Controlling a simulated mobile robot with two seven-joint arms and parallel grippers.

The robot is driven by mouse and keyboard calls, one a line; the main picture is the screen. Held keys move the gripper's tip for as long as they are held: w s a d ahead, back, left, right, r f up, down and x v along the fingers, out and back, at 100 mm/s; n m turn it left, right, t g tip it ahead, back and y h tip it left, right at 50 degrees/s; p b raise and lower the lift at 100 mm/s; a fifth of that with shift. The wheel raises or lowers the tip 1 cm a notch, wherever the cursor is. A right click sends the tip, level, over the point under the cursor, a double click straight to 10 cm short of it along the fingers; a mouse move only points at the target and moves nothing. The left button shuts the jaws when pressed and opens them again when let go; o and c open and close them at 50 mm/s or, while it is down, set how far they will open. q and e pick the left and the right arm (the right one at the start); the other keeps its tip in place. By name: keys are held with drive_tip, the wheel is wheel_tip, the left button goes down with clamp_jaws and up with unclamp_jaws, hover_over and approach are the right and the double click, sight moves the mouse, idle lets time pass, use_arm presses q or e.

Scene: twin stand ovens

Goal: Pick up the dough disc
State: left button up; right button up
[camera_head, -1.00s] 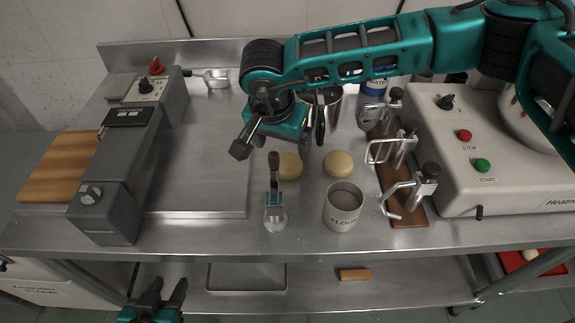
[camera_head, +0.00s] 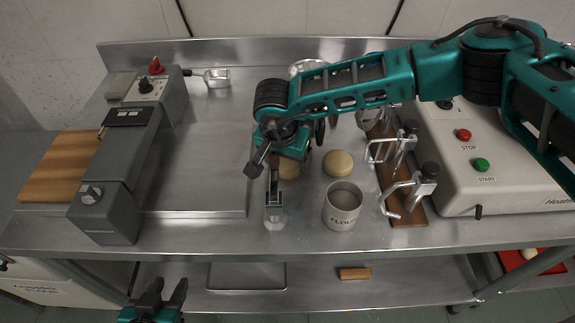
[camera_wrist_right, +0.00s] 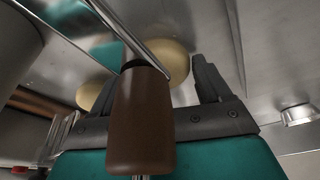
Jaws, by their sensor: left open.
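Two pale round dough pieces lie on the steel table. The right one (camera_head: 338,163) is clear in the head view. The left one (camera_head: 289,169) is partly covered by my right gripper (camera_head: 284,150). My right gripper hangs above the left dough with its fingers spread apart. In the right wrist view, a brown handle (camera_wrist_right: 142,120) fills the foreground and hides part of the fingers; pale dough (camera_wrist_right: 160,60) shows behind it. The handled tool's metal end (camera_head: 275,213) shows just in front of the left dough. My left gripper (camera_head: 161,292) is open and empty, low at the front left.
A flour cup (camera_head: 343,205) stands in front of the right dough. A wooden rack with metal hooks (camera_head: 408,213) and a white machine with buttons (camera_head: 490,190) stand to the right. A grey sheeter (camera_head: 128,155) is at left, its steel plate (camera_head: 205,170) clear.

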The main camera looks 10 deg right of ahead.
sight(284, 163)
drive_tip(key=c, duration=0.6)
drive_tip(key=shift+r, duration=0.15)
drive_tip(key=shift+a+r, duration=0.2)
wheel_tip(284, 163, up, 7)
drive_tip(key=shift+w+f, duration=0.1)
drive_tip(key=w+a+b, duration=0.1)
drive_tip(key=a, duration=0.4)
drive_tip(key=w+a+b, duration=0.1)
drive_tip(key=a, duration=0.5)
drive_tip(key=w+a+b, duration=0.1)
drive_tip(key=a, duration=0.4)
drive_tip(key=shift+a+f, duration=0.2)
drive_tip(key=shift+f, duration=0.1)
drive_tip(key=shift+w+a+b, duration=0.2)
drive_tip(key=shift+a, duration=0.4)
drive_tip(key=shift+w+a+b, duration=0.15)
drive_tip(key=shift+a+b, duration=0.05)
drive_tip(key=shift+a, duration=0.35)
use_arm(q)
drive_tip(key=shift+w+d+f+h, duration=0.2)
drive_tip(key=shift+d+f, duration=0.1)
drive_tip(key=shift+f, duration=0.25)
drive_tip(key=shift+w+d+f+h, duration=0.15)
drive_tip(key=shift+d+f, duration=0.1)
drive_tip(key=shift+f, duration=0.3)
use_arm(e)
drive_tip(key=shift+a, duration=0.2)
